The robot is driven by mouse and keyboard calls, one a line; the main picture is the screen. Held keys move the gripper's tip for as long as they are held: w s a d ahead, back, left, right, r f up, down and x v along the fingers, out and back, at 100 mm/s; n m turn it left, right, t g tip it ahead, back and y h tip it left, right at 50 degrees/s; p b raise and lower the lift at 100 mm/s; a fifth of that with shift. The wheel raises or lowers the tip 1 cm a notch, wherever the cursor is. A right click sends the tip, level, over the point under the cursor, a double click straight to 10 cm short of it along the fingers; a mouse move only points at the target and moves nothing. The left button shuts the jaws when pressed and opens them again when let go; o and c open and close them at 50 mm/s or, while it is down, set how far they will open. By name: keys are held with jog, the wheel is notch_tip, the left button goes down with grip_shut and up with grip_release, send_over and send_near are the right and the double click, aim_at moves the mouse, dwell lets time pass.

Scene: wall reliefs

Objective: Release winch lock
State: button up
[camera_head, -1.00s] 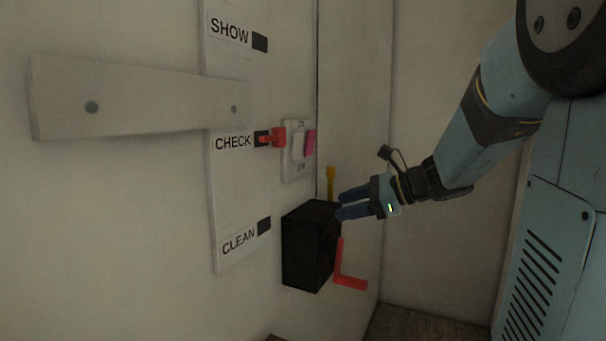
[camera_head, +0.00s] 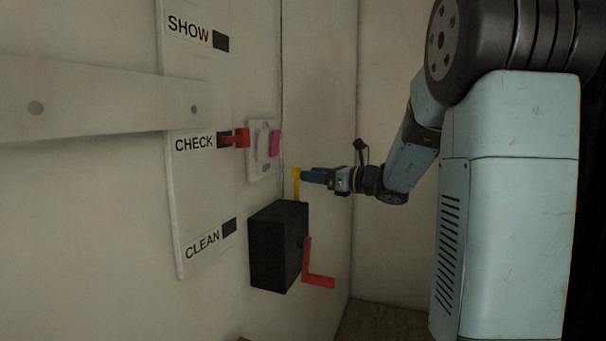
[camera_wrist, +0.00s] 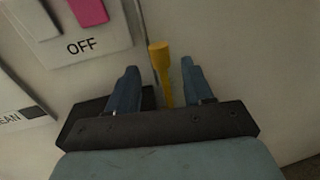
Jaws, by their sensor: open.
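The winch is a black box (camera_head: 275,247) on the wall with a red crank (camera_head: 315,268) on its right side. A yellow lever (camera_head: 296,184), which I take to be the lock, stands upright from the top of the box. My gripper (camera_head: 304,175) is at the lever's upper part. In the wrist view the yellow lever (camera_wrist: 161,74) rises between the two open blue fingers (camera_wrist: 158,82), with a gap showing on each side. The lever's lower end is hidden behind my gripper's body there.
A white switch plate with a pink part (camera_head: 275,144) is just above left of the lever; its OFF label (camera_wrist: 82,46) shows in the wrist view. A panel labelled SHOW, CHECK and CLEAN (camera_head: 188,200) with a red slider (camera_head: 240,138) is further left. A wall corner is at right.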

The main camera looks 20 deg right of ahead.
aim_at(297, 177)
jog(key=shift+x, duration=2.95)
jog(key=shift+c, duration=0.4)
jog(key=shift+f, duration=0.1)
grip_shut()
